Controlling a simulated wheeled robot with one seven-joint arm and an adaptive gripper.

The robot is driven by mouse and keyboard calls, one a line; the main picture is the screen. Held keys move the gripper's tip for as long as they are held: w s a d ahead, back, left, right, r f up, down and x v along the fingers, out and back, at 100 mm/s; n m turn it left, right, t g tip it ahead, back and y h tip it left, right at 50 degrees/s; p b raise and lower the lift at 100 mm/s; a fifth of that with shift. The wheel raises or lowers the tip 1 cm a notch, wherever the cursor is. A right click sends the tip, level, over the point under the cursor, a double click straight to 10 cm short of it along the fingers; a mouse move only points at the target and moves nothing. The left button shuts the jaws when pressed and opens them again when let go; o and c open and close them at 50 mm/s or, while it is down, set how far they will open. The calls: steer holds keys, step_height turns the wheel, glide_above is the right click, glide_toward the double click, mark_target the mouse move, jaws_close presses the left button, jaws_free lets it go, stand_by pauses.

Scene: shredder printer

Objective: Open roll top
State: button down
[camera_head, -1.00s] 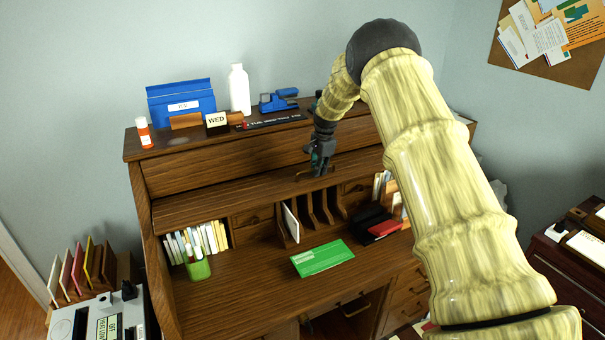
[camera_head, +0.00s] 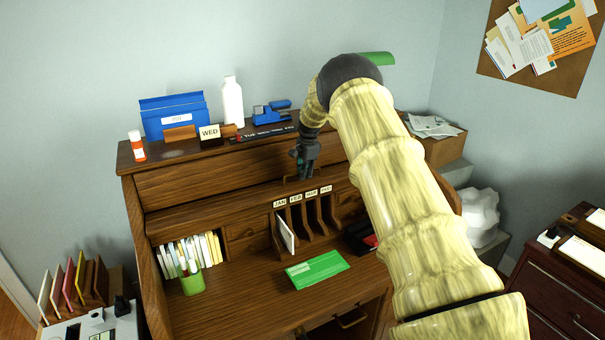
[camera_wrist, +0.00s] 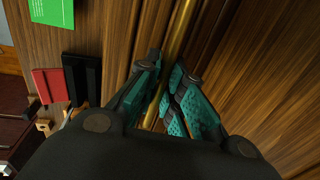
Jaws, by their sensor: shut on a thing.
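The brown wooden desk (camera_head: 240,292) has its roll top (camera_head: 215,201) raised, with the writing surface and cubbies uncovered below its lower edge. In the head view, my gripper (camera_head: 304,174) is at the middle of that lower edge, by the handle. In the wrist view, a brass handle bar (camera_wrist: 181,32) runs between the teal-padded fingers of my gripper (camera_wrist: 165,75). The fingers are closed around the bar; the exact contact is partly hidden by the fingers.
A green envelope (camera_head: 317,269) and green pen cup (camera_head: 191,281) are on the writing surface. A carton (camera_head: 440,149) is at right.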

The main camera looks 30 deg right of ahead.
steer(key=c, duration=1.5)
jaws_free()
steer(key=shift+d, duration=0.1)
steer(key=shift+r, duration=0.4)
steer(key=r, duration=0.3)
steer(key=s+r, duration=0.1)
steer(key=r, duration=0.3)
steer(key=s+r, duration=0.1)
steer(key=r, duration=0.3)
steer(key=shift+f, duration=0.1)
